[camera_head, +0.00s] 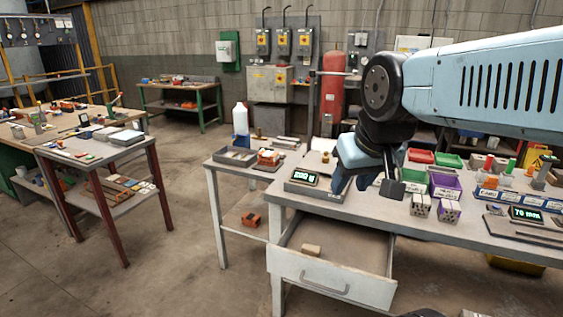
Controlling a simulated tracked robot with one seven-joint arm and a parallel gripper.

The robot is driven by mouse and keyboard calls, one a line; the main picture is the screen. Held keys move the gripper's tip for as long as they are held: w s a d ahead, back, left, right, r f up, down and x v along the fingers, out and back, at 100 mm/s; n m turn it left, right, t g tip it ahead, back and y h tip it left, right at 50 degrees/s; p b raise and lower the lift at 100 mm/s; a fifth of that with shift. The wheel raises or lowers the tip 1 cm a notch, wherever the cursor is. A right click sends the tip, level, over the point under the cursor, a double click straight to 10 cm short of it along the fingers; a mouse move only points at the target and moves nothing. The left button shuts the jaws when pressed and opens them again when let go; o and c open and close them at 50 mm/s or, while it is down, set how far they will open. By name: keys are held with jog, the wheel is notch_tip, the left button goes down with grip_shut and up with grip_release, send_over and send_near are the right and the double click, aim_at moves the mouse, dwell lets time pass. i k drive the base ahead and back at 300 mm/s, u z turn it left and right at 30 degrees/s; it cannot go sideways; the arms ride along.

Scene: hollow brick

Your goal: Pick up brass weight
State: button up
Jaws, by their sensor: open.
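A small brass-coloured piece (325,157) stands on the grey workbench (290,200), behind a scale with a green-lit display (305,178). It may be the brass weight, but it is too small to be sure. My gripper (366,183) hangs low over the bench, to the right of the scale and of the brass piece. It is open, pointing down, and I see nothing between its fingers. My wrist and gripper hide part of the bench top behind them.
Red, green and purple bins (445,186) and hollow blocks (420,206) stand right of my gripper. A lower side table (225,168) adjoins on the left.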

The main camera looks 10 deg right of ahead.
aim_at(325, 158)
jog(key=u, duration=0.8)
jog(key=i, duration=1.05)
jog(key=z, duration=0.3)
